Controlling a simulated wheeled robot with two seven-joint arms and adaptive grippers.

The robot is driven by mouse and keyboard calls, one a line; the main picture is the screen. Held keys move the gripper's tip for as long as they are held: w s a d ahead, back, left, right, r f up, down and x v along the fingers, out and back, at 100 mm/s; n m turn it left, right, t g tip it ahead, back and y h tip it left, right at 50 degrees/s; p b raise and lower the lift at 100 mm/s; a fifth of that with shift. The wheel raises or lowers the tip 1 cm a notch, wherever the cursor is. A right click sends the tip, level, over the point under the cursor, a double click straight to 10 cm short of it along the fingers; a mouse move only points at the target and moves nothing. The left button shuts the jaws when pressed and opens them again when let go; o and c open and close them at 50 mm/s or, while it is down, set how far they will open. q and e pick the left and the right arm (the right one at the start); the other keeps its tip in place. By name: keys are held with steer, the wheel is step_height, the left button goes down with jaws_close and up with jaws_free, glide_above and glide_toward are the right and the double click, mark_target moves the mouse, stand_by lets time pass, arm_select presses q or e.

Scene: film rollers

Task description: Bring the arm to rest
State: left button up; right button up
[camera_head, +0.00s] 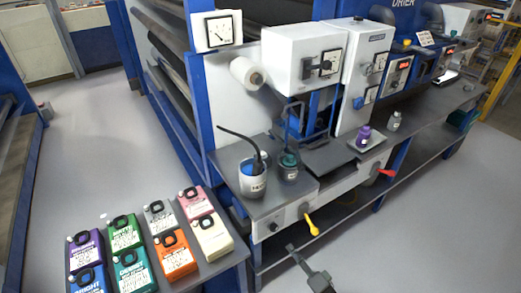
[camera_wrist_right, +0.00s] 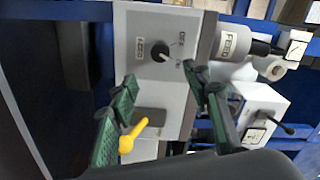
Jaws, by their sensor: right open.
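My right gripper (camera_head: 303,262) is at the bottom of the head view, in front of the machine's counter and below a yellow lever (camera_head: 312,226). In the right wrist view my right gripper (camera_wrist_right: 158,92) is open, with its green-padded fingers spread and nothing held between them. The yellow lever (camera_wrist_right: 132,136) shows beside the left-hand finger there, in front of a grey panel (camera_wrist_right: 152,25) with a black knob (camera_wrist_right: 159,50). I cannot tell from these views whether a finger touches the lever. My left gripper is not in view.
The counter (camera_head: 262,206) holds a white pot (camera_head: 252,184) with a dark stick, a dark-lidded jar (camera_head: 289,172) and a purple bottle (camera_head: 364,133). A red lever (camera_head: 385,173) sits further right. Several coloured containers stand on a table (camera_head: 212,270) at left. Floor (camera_head: 400,245) is clear at lower right.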

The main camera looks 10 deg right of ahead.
steer(key=s+d+f+n+g+h+p, duration=0.1)
steer(key=s+d+f, duration=0.15)
steer(key=f, duration=0.45)
steer(key=s+d+f+n+g+h+p, duration=0.1)
steer(key=s+d+f+g, duration=0.15)
steer(key=f, duration=0.45)
steer(key=s+d+f+n+g+h, duration=0.1)
steer(key=s+d+f, duration=0.15)
steer(key=f, duration=0.45)
steer(key=s+d+f+n+g+h+p, duration=0.2)
steer(key=s+d+f+g, duration=0.15)
steer(key=s+f, duration=0.95)
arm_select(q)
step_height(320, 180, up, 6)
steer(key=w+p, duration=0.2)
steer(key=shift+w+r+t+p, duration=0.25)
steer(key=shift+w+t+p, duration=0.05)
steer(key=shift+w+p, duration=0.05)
arm_select(e)
steer(key=s+f+n+g, duration=0.3)
steer(key=s+f, duration=0.3)
steer(key=s, duration=1.2)
steer(key=s+a+f+n+g+h, duration=0.1)
steer(key=s+f+n+g, duration=0.2)
steer(key=s, duration=1.6)
step_height(320, 180, down, 4)
steer(key=g, duration=0.2)
steer(key=shift+s+a+g, duration=0.2)
steer(key=shift+s+g, duration=0.05)
steer(key=shift+g, duration=0.05)
